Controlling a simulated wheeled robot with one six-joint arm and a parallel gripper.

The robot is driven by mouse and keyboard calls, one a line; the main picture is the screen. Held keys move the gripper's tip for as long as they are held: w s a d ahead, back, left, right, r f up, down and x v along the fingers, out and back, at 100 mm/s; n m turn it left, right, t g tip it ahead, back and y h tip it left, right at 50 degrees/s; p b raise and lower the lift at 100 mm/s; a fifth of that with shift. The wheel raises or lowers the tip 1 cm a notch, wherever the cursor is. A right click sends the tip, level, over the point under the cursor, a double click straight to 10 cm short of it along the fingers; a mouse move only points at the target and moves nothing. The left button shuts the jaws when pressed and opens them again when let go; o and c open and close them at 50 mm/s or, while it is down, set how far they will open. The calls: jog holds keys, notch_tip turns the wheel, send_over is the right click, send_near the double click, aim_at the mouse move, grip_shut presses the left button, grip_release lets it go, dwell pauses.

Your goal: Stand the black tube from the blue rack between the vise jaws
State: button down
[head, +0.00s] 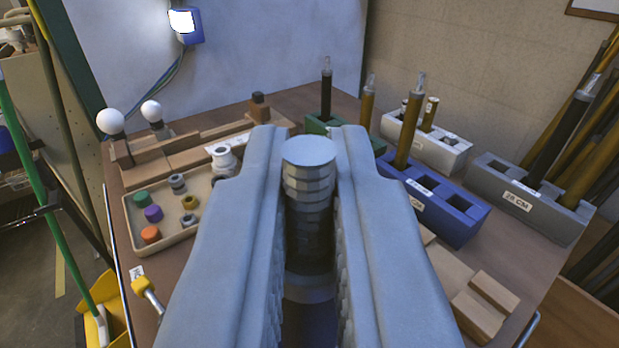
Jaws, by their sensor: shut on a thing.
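My gripper (310,215) fills the lower middle of the view. Its two pale fingers are shut on a dark upright cylinder with a pale round end, which I take to be the black tube (309,190). The lower part of the cylinder is lost in shadow between the fingers. The blue rack (455,222) stands right of the gripper, with a brass-coloured tube (405,130) in its far hole and empty holes nearer. I cannot make out the vise jaws for sure; tan wooden blocks (480,310) at the lower right are partly hidden by my gripper.
A green rack with a black tube (326,92), a white rack (440,150) and a grey rack (540,205) stand behind and right. At left are a tan tray (165,240) of coloured rings, a white fitting (221,160) and bulbs (110,121) on a wooden stand.

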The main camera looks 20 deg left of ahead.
jog(key=shift+f, duration=0.3)
jog(key=c, duration=1.4)
grip_release()
jog(key=shift+c, duration=0.2)
jog(key=v, duration=1.7)
jog(key=s+a+r+m+t+h, duration=0.25)
jog(key=s+r+h, duration=0.3)
jog(key=s, duration=0.55)
jog(key=s+a+f+g, duration=0.1)
jog(key=s+f, duration=0.1)
jog(key=s, duration=0.3)
jog(key=s+a+f+m+g, duration=0.1)
jog(key=s+f, duration=0.2)
jog(key=s, duration=0.2)
jog(key=shift+s+a+f, duration=0.2)
jog(key=shift+s+a, duration=0.05)
jog(key=shift+a, duration=0.15)
